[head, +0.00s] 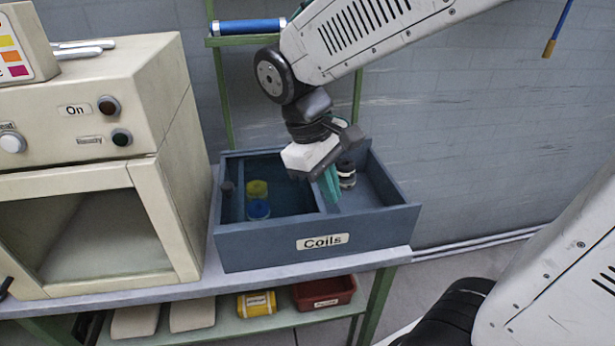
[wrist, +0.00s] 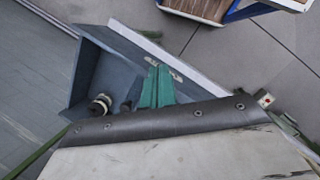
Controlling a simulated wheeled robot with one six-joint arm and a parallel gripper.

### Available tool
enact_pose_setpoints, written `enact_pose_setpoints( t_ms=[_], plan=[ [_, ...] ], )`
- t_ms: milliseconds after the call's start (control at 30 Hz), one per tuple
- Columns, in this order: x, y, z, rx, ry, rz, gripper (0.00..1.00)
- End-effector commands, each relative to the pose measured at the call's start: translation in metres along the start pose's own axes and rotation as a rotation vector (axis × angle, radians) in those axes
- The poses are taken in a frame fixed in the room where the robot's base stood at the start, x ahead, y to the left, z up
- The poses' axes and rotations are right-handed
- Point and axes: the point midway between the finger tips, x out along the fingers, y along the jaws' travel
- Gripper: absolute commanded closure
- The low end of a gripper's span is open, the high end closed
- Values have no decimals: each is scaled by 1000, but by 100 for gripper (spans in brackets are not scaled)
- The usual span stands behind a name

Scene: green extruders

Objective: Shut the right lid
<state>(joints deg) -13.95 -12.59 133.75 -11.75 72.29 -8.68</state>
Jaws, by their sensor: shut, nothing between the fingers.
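The blue-grey box labelled "Coils" (head: 365,223) stands on the bench; it also shows in the wrist view (wrist: 90,75). A dark, see-through lid-like panel (head: 290,197) appears to cover its left compartment. The right compartment (head: 375,187) is uncovered at the top and holds a black-and-white coil (head: 346,174), which also shows in the wrist view (wrist: 98,105). I cannot make out a separate right lid. My gripper (head: 330,187) has its green fingers shut and empty, pointing down near the divider, left of the coil. The fingers also show in the wrist view (wrist: 157,90); whether they touch anything is unclear.
A yellow coil (head: 257,188) and a blue coil (head: 259,209) sit in the left compartment. A cream oven-like machine (head: 150,100) stands close on the left. A green shelf post (head: 222,95) rises behind the box. A red bin (head: 323,292) sits on the lower shelf.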

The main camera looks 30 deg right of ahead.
Motion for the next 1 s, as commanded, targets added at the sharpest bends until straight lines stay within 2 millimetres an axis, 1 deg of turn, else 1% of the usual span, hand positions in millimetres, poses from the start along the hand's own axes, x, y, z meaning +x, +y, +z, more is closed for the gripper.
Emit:
enact_pose_setpoints(
  t_ms=[33,300,400,467,533,567,667,767,833,1000],
  plan=[
    [2,2,-19,-81,-41,32,100],
    [8,17,-114,-535,-221,219,100],
    [6,25,-142,-685,-278,279,100],
    [-2,35,-156,-770,-306,317,100],
    [-14,44,-161,-839,-319,349,100],
    [-17,46,-161,-862,-327,355,100],
    [-16,48,-159,-910,-347,353,100],
    [-9,51,-158,-923,-350,349,100],
    [-1,55,-156,-921,-350,347,100],
    [28,69,-151,-919,-351,345,100]
  ],
)
